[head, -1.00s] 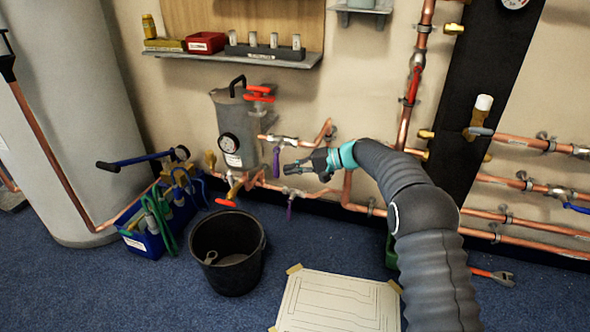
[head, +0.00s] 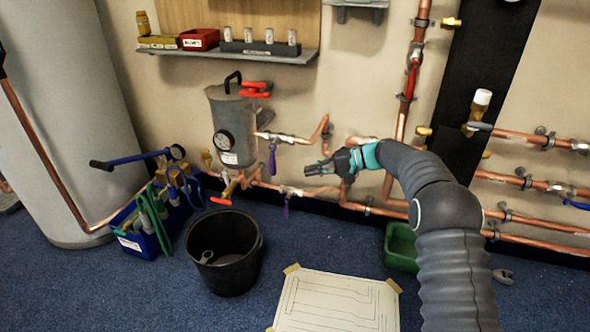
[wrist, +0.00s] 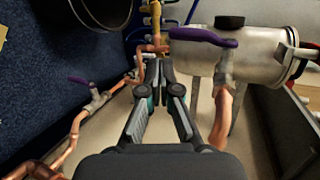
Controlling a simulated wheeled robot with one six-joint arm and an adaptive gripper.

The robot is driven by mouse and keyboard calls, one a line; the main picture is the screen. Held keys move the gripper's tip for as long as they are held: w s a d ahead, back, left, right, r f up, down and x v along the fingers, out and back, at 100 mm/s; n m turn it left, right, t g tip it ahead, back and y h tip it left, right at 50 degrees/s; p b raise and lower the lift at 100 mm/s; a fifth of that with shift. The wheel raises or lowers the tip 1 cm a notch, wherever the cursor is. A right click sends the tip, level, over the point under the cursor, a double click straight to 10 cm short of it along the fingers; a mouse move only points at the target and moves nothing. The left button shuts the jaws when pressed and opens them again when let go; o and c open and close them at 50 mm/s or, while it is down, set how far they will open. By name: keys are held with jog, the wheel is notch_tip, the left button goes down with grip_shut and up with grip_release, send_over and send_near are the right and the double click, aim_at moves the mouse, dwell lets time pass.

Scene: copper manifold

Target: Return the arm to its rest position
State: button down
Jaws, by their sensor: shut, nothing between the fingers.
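My gripper (head: 322,168) is at the end of my grey sleeved arm, in the right half of the head view, in front of the pipework. Its fingers point left and are shut with nothing between them. In the wrist view my gripper (wrist: 161,88) points toward the grey cylindrical vessel (wrist: 258,52) and a purple-handled valve (wrist: 205,37), apart from both as far as I can tell. In the head view the vessel (head: 230,120) with its gauge stands to the left of my gripper.
A black bucket (head: 225,283) and a blue tool crate (head: 137,243) stand on the floor at left. A taped drawing sheet (head: 338,303) lies in front. Copper pipes (head: 525,222) run along the wall at right. A green bin (head: 401,246) is beside my arm. A shelf (head: 225,54) hangs above.

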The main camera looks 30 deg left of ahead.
jog(key=w+d, duration=0.2)
jog(key=d, duration=0.3)
jog(key=s+d+f+m+t+h, duration=0.1)
jog(key=s+d+f+m+h, duration=0.2)
jog(key=f, duration=0.6)
jog(key=s+d+h+p, duration=0.1)
jog(key=s+d+h, duration=0.15)
jog(key=d, duration=0.55)
jog(key=s+d+r+t+h+p, duration=0.2)
jog(key=s+d+r+t, duration=0.1)
jog(key=s+d+r, duration=0.65)
jog(key=s+d+r+t+h+p, duration=0.25)
jog(key=s+d+r, duration=0.35)
jog(key=d, duration=0.7)
jog(key=s+d+r+m+t+h+p, duration=0.1)
jog(key=s+d+r+t+p, duration=0.3)
jog(key=s+d+r, duration=0.9)
jog(key=shift+s+r+t+h, duration=0.55)
jog(key=shift+s+r+h, duration=0.2)
jog(key=shift+s, duration=0.2)
jog(key=shift+a, duration=0.1)
